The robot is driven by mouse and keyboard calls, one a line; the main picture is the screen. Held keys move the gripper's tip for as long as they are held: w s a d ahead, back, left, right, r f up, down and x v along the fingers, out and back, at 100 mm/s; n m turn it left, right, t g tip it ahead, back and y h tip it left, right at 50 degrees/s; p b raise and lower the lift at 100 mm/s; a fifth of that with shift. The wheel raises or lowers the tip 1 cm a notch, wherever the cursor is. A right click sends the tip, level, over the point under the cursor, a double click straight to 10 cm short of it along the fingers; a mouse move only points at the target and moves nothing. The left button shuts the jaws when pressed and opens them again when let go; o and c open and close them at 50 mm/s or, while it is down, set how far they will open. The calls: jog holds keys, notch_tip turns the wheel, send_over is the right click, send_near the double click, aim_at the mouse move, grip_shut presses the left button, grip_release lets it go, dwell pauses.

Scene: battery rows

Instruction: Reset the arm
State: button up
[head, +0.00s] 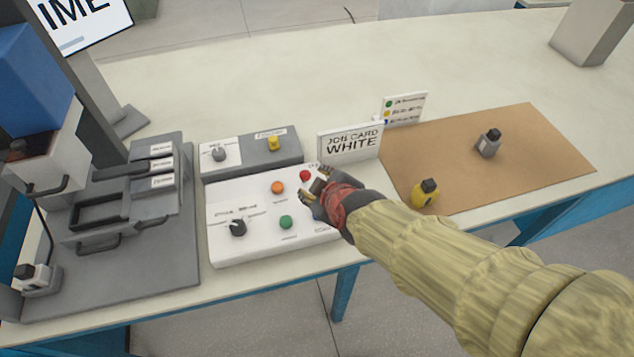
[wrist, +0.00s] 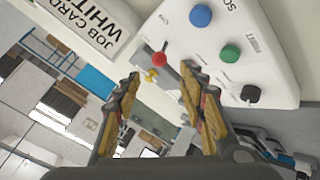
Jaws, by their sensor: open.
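My gripper (head: 316,188) is over the right end of the white control panel (head: 260,252) in the head view. My arm reaches in from the lower right. In the wrist view my gripper (wrist: 160,76) has its two fingers spread apart, with nothing held between them. A red knob (wrist: 159,59) shows in the gap between the fingertips, with a small yellow piece (wrist: 151,76) beside it. I cannot tell whether a finger touches the panel. The hand hides part of the panel's right end.
The panel carries an orange button (head: 278,187), red button (head: 305,175), green button (head: 286,222) and black knob (head: 238,228). A job card (head: 350,143) reading WHITE stands behind. A grey fixture (head: 125,220) is left.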

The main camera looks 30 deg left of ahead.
dwell(0.4)
jog(key=s+d+f+m, duration=0.1)
jog(key=s+d+f+m+g+h, duration=0.1)
jog(key=s, duration=0.1)
jog(key=s+d+f+m+g, duration=0.1)
jog(key=f, duration=0.1)
jog(key=shift+s+d+f+h, duration=0.1)
jog(key=shift+s+h, duration=0.2)
jog(key=shift+s, duration=0.05)
jog(key=d+r+m+h, duration=0.2)
jog(key=d+r+m, duration=0.2)
jog(key=d, duration=1)
jog(key=s+d+r+m+t+h+p, duration=0.1)
jog(key=d+r+m, duration=0.4)
jog(key=d, duration=0.9)
jog(key=d+r+m+t+h+p, duration=0.1)
jog(key=d+r+m+h, duration=0.2)
jog(key=d, duration=1)
notch_tip(320, 180, up, 2)
jog(key=m, duration=0.4)
jog(key=shift+s+d+r, duration=0.15)
jog(key=shift+d+r, duration=0.05)
jog(key=shift+d, duration=0.2)
jog(key=shift+c, duration=0.4)
jog(key=shift+c, duration=0.6)
